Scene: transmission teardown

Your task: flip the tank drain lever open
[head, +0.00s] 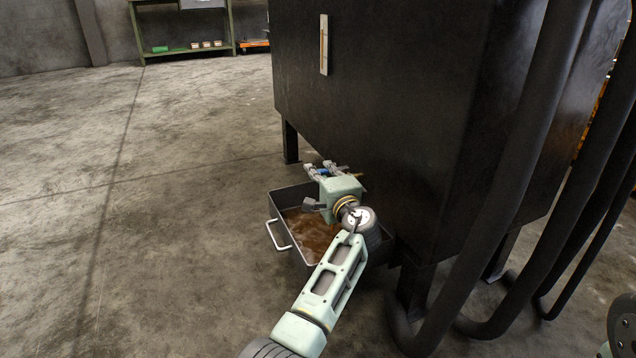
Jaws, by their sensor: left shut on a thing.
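The black tank (380,100) stands on legs in the middle and right of the head view. My left gripper (322,171) is at the tank's lower edge, above the drain tray. Its fingers are closed on a small blue part, which looks like the drain lever (323,174). The gripper body and fingers hide most of the lever and the valve, so I cannot tell the lever's angle. My right gripper is out of view.
A dark metal tray (275,212) with a pale handle (279,236) sits on the floor under my left gripper and holds brown liquid (311,232). Thick black hoses (500,200) run down at the right. A green shelf (185,50) stands far back; the left floor is clear.

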